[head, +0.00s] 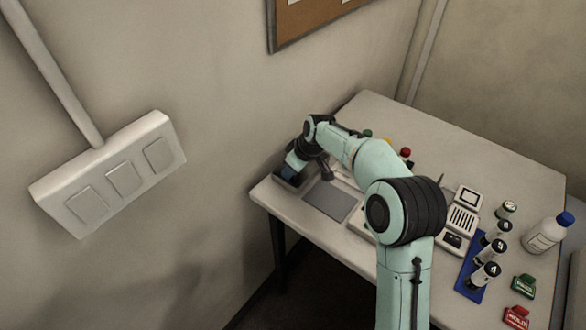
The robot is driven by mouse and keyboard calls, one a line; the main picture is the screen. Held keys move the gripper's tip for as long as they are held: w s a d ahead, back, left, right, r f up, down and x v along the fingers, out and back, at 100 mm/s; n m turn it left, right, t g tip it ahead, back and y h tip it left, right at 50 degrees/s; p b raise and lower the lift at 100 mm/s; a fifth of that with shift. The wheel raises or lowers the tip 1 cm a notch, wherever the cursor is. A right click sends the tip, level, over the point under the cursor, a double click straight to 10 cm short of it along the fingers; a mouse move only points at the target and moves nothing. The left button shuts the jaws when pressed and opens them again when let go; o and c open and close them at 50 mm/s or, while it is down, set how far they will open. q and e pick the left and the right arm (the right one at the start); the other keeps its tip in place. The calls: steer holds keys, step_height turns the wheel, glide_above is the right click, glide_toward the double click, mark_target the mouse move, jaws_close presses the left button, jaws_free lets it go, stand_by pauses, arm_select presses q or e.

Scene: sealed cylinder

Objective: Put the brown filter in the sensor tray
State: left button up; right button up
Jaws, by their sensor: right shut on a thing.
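My right arm reaches over the table to its far left corner. My right gripper (290,170) points down there, over or in a small dark tray-like holder (283,184) with some blue showing. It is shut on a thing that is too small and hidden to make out. I cannot pick out the brown filter anywhere. A flat grey panel (328,200) lies just right of the holder; I cannot tell which of the two is the sensor tray. My left gripper is not in view.
My forearm hides the middle. The back right is clear.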

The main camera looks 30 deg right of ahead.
steer(key=shift+f, duration=0.2)
steer(key=o, duration=0.7)
steer(key=shift+r, duration=0.1)
steer(key=shift+o, duration=0.2)
steer(key=shift+r, duration=0.3)
steer(key=v, duration=1.1)
steer(key=shift+s+r+p, duration=0.25)
steer(key=shift+r+p, duration=0.05)
steer(key=shift+f, duration=0.1)
